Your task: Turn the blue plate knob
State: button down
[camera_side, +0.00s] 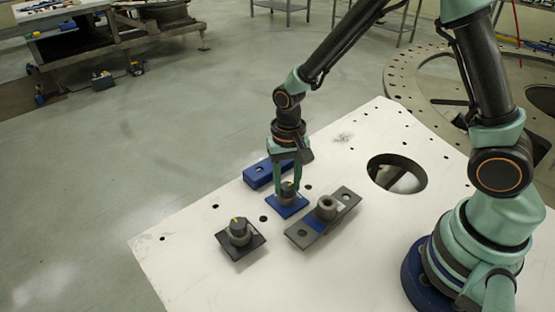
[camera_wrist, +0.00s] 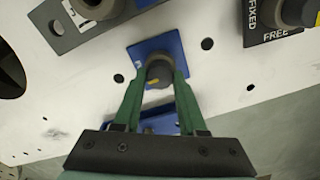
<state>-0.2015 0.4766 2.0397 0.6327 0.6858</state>
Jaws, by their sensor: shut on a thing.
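The blue plate (camera_side: 287,206) lies on the white turret plate (camera_side: 190,245), with a dark grey knob (camera_side: 288,190) standing on it. My gripper (camera_side: 288,186) points down over the blue plate. Its green fingers (camera_wrist: 159,82) are shut on the knob, one on each side. The fingers hide parts of the knob's sides.
A black plate with a yellow-marked knob (camera_side: 239,231) stands at the front left; its label reads FIXED and FREE (camera_wrist: 265,40) in the wrist view. A grey bracket with a round collar (camera_side: 326,207) is close on the right. A blue block (camera_side: 257,176) lies behind. A large hole (camera_side: 397,178) is farther right.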

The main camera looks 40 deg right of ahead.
aim_at(287, 186)
jog(key=shift+s, duration=0.1)
jog(key=shift+c, duration=2.2)
grip_release()
notch_tip(287, 186, up, 12)
jog(key=s+d+r+n+t, duration=0.5)
jog(key=s+d+r, duration=0.2)
jog(key=s+r, duration=0.1)
jog(key=shift+d+r+n+t, duration=0.25)
jog(key=shift+r+n+t, duration=0.05)
jog(key=shift+r, duration=0.35)
